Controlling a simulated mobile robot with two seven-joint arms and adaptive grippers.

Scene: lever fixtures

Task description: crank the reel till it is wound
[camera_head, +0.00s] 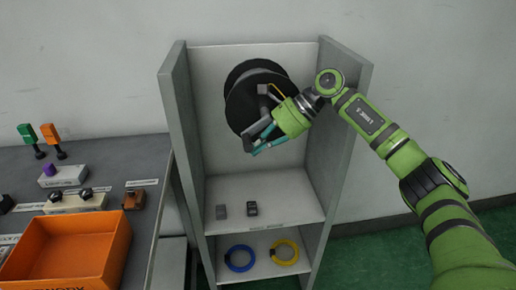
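The reel (243,100) is a black round drum mounted on the back panel in the upper part of the grey cabinet. A grey crank piece (264,102) stands out from its front. A thin yellow line shows at its right edge. My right gripper (260,141) reaches in from the right, in front of the lower right of the reel. Its fingers are around or beside the crank's handle; I cannot tell which, as the hand hides it. My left gripper is not in view.
The grey cabinet (179,120) has side walls close to my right arm. Two small dark blocks sit on its shelf (290,195). A blue ring (229,262) and a yellow ring (275,257) lie below. At left, a bench holds an orange bin (118,250) and several lever fixtures.

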